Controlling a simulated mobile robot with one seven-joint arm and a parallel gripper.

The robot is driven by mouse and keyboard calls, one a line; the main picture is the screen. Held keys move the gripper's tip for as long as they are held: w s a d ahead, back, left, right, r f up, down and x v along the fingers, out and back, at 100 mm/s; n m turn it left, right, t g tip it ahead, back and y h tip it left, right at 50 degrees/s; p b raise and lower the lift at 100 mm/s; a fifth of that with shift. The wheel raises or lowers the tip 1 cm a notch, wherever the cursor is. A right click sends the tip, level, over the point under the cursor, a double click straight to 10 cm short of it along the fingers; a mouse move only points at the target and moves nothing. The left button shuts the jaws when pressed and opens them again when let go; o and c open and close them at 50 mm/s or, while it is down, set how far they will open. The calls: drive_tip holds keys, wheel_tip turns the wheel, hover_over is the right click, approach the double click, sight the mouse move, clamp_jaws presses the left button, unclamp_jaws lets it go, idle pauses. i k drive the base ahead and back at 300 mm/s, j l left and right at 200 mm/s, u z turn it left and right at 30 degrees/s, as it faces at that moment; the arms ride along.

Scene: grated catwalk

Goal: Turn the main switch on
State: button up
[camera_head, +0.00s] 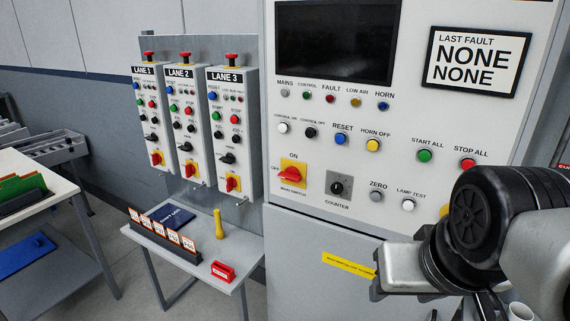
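The main switch (291,174) is a red rotary handle on a yellow square plate, low on the left of the large white control cabinet. "ON" is printed above it, "OFF" to its left and "MAIN SWITCH" below. The handle lies closer to sideways than upright, toward the OFF side. My gripper (374,287) is at the lower right, below and to the right of the switch and apart from it. Its fingers are mostly hidden or cut off, so its opening does not show. My dark wrist joint covers the cabinet's lower right.
The cabinet also carries a dark screen (337,43), a counter knob (338,188) and several push buttons. Three lane boxes with red-yellow switches hang left, including LANE 3 (232,125). A small table (150,241) holds cards, a book, a yellow object and a red block.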

sight(291, 173)
drive_tip(key=u, duration=0.45)
drive_tip(key=i+l+u, duration=0.1)
drive_tip(key=u, duration=0.25)
drive_tip(key=i+l+u, duration=0.2)
drive_tip(key=u, duration=0.15)
drive_tip(key=i+l+u, duration=0.2)
drive_tip(key=u, duration=0.2)
drive_tip(key=i+l, duration=0.05)
drive_tip(key=i, duration=0.05)
